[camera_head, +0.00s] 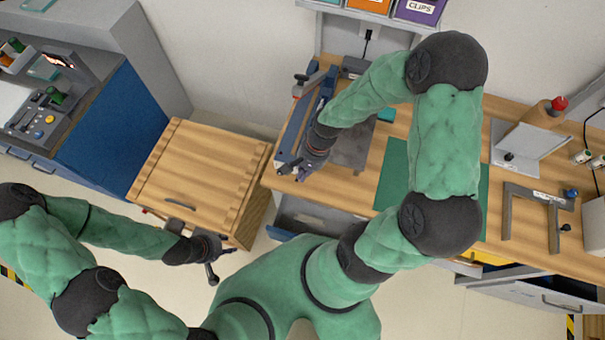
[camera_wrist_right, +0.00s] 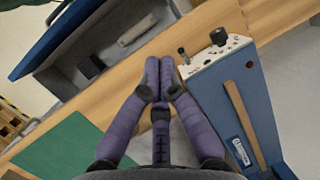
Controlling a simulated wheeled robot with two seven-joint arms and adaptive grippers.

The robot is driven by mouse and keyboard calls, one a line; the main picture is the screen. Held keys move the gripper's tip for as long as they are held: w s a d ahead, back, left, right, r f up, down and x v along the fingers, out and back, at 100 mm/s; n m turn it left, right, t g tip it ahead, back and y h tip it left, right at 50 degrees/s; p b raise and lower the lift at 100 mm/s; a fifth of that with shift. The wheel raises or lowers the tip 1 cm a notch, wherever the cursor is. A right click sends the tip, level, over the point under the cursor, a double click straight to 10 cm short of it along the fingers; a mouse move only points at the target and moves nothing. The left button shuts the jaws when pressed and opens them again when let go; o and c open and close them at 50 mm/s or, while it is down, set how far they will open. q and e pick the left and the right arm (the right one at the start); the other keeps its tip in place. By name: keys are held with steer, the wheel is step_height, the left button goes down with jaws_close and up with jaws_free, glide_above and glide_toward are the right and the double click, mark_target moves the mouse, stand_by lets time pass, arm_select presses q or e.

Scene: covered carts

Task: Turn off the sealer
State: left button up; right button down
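The sealer (camera_wrist_right: 226,88) is a blue box with a brown strip along its top, in the right wrist view. Its white end panel (camera_wrist_right: 214,51) carries a black round knob (camera_wrist_right: 218,36) and a small dark lever switch (camera_wrist_right: 183,54). In the head view the sealer (camera_head: 291,146) stands at the left end of the bench, partly hidden by my right arm. My right gripper (camera_wrist_right: 159,68) has its purple fingers together and empty, just left of the panel, apart from the switch. My left gripper (camera_head: 211,270) hangs by the wooden cart, too small to tell its state.
A wooden-topped cart (camera_head: 196,178) stands left of the bench. The bench (camera_head: 498,245) bears a green mat (camera_head: 392,174), a grey bracket (camera_head: 536,193) and a grey plate stand (camera_head: 527,142). An open drawer (camera_head: 297,222) juts out below the bench front.

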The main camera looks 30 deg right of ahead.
steer(key=r, duration=0.1)
steer(key=s+r, duration=0.1)
steer(key=r, duration=0.1)
steer(key=s+r, duration=0.1)
steer(key=shift+a+r, duration=0.25)
steer(key=shift+a, duration=0.15)
